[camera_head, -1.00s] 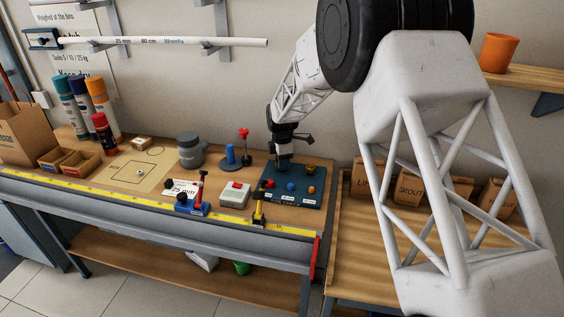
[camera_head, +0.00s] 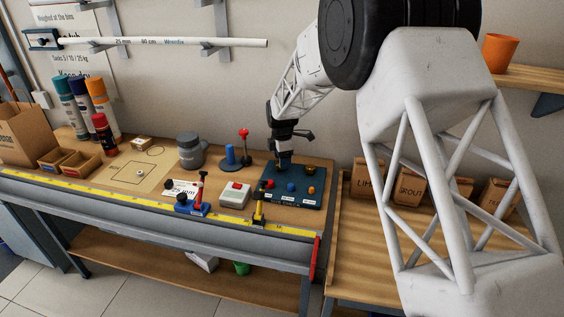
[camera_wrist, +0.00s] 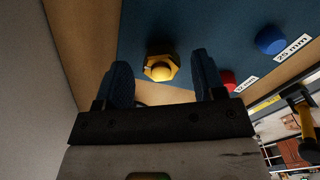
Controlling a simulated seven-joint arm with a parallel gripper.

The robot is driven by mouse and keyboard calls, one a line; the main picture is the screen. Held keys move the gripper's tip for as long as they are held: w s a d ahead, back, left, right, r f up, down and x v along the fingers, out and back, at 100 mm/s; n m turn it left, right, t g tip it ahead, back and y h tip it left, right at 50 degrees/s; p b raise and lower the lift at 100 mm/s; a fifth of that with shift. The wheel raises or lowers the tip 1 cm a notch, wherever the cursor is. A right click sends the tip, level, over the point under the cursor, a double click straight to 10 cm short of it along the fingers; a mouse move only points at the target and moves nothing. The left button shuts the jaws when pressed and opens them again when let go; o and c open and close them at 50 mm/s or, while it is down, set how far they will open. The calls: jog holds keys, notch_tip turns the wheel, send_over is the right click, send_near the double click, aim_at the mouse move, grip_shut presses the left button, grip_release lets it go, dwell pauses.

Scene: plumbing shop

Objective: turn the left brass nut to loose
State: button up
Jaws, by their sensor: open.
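The left brass nut (camera_wrist: 160,68) is a yellow hex nut with a rounded centre on a dark blue board (camera_wrist: 205,22). In the wrist view it lies between the tips of my open gripper (camera_wrist: 162,74), with a gap to each finger. The head view shows my gripper (camera_head: 284,164) over the back left part of the board (camera_head: 300,203); it hides the left nut there. Another brass nut (camera_head: 309,170) sits to the right at the back of the board.
A red knob (camera_head: 270,184), a blue knob (camera_head: 290,188) and an orange knob (camera_head: 311,190) line the board's front. A blue post with a round base (camera_head: 231,157) and a red-topped lever (camera_head: 244,146) stand to its left. A yellow-black clamp (camera_head: 259,209) is in front.

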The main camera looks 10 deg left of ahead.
jog(key=shift+r, duration=3.15)
jog(key=shift+d+r, duration=0.15)
jog(key=shift+d, duration=0.05)
jog(key=s+d+r+m+t, duration=0.1)
jog(key=s+d+r+m, duration=0.6)
jog(key=s+d, duration=0.4)
jog(key=s+d+r+m, duration=0.5)
jog(key=s+d+r, duration=0.4)
jog(key=d, duration=0.4)
jog(key=s+d+m, duration=0.4)
jog(key=s, duration=0.6)
jog(key=s+d+f+m+t, duration=0.1)
jog(key=s+d+m, duration=0.3)
jog(key=s, duration=0.6)
jog(key=s+d+m, duration=0.4)
jog(key=s+d, duration=0.2)
jog(key=s, duration=0.4)
jog(key=shift+s+d+f+t, duration=0.15)
jog(key=shift+d+f+t, duration=0.05)
jog(key=shift+f+t, duration=0.1)
